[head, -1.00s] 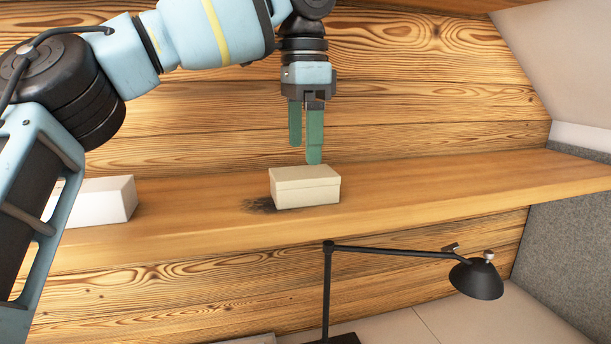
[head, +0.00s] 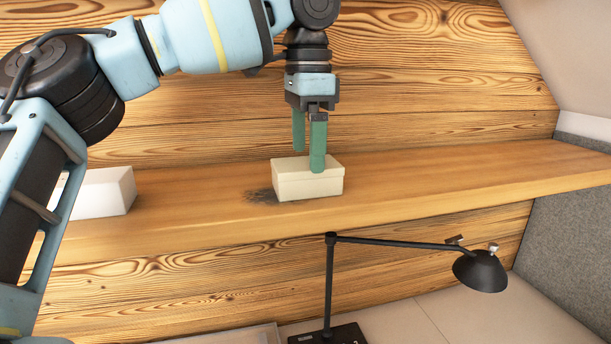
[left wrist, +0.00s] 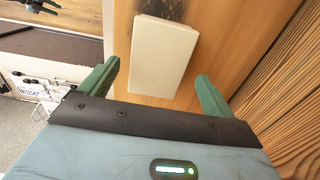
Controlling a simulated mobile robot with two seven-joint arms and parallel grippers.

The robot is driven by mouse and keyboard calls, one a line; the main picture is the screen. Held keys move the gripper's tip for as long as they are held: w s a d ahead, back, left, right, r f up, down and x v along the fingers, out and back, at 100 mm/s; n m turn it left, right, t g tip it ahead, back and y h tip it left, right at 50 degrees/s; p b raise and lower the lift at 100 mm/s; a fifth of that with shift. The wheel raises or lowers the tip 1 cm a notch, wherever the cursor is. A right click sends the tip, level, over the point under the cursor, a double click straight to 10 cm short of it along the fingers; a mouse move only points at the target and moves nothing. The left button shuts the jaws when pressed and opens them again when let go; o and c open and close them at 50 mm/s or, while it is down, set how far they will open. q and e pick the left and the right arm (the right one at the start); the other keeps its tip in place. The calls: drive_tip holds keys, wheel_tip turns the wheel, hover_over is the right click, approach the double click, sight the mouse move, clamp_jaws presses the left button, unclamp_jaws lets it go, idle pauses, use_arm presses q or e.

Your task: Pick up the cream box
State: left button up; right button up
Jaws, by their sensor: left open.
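The cream box (head: 293,184) sits on the wooden shelf (head: 430,185), with a lid line near its top. It also shows in the left wrist view (left wrist: 163,55), between and ahead of the fingers. My left gripper (head: 309,152) points down at the box with its green fingers apart and nothing held. In the head view one finger overlaps the front of the box and the other is toward its back. Whether either finger touches the box cannot be told. My right gripper is not in view.
A white box (head: 104,193) stands on the shelf to the left, partly behind my arm. A black desk lamp (head: 480,270) stands below the shelf. The plank wall (head: 420,90) rises behind. The shelf right of the cream box is clear.

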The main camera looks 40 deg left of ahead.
sight(306, 163)
use_arm(q)
drive_tip(key=f, duration=0.3)
drive_tip(key=shift+s+f+p, duration=0.15)
drive_tip(key=shift+s+p, duration=0.1)
drive_tip(key=shift+p, duration=0.15)
drive_tip(key=shift+f, duration=0.6)
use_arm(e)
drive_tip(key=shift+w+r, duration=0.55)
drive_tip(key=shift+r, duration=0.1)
use_arm(q)
drive_tip(key=shift+c, duration=0.4)
drive_tip(key=c, duration=1.1)
drive_tip(key=shift+w, duration=0.1)
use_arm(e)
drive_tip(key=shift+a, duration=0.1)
use_arm(q)
drive_tip(key=shift+r, duration=0.25)
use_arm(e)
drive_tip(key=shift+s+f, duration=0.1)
